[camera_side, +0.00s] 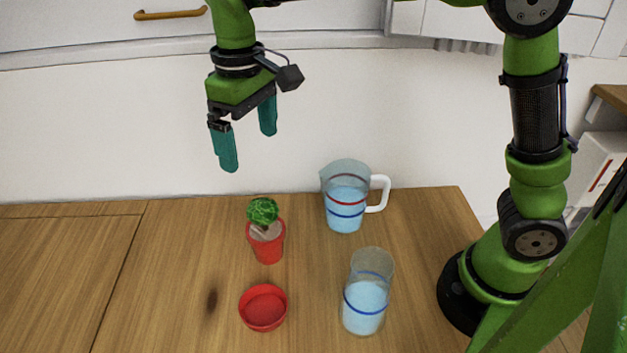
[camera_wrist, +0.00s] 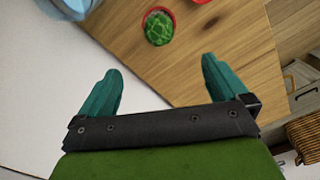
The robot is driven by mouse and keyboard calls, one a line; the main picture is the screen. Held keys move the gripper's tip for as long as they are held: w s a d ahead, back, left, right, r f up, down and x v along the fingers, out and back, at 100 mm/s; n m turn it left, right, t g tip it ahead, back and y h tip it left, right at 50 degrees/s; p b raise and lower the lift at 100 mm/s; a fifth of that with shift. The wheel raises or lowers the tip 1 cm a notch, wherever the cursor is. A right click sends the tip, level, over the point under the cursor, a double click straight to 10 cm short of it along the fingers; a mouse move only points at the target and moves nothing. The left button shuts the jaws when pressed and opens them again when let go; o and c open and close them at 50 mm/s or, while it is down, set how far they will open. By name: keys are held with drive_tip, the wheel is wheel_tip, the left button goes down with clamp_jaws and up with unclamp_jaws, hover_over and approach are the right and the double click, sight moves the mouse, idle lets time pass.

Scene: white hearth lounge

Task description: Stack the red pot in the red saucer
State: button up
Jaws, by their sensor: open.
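The red pot (camera_side: 268,249) stands upright on the wooden table and holds a green plant (camera_side: 263,211). The red saucer (camera_side: 264,308) lies on the table in front of the pot, apart from it, and looks empty. My gripper (camera_side: 249,150) is open and empty, raised above the table, up and slightly left of the pot. In the wrist view my two teal fingers (camera_wrist: 162,85) are spread apart. The plant (camera_wrist: 159,28) shows beyond them near the top, with the red rim of the pot (camera_wrist: 171,16) around it. Part of the saucer (camera_wrist: 200,1) shows at the top edge.
A clear jug of blue liquid (camera_side: 345,196) with a white handle stands right of the pot. A clear glass of blue liquid (camera_side: 366,296) stands right of the saucer. The wooden table (camera_side: 170,265) is clear to the left. A white wall (camera_side: 100,130) is behind.

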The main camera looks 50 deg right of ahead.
hover_over(265, 228)
drive_tip(key=w, duration=0.1)
wheel_tip(265, 228, down, 14)
drive_tip(key=shift+d+r, duration=0.1)
drive_tip(key=shift+s+f, duration=0.15)
drive_tip(key=shift+f, duration=1.2)
drive_tip(key=shift+s+f, duration=0.1)
drive_tip(key=shift+f, duration=1.25)
drive_tip(key=c, duration=1.4)
drive_tip(key=shift+r, duration=0.15)
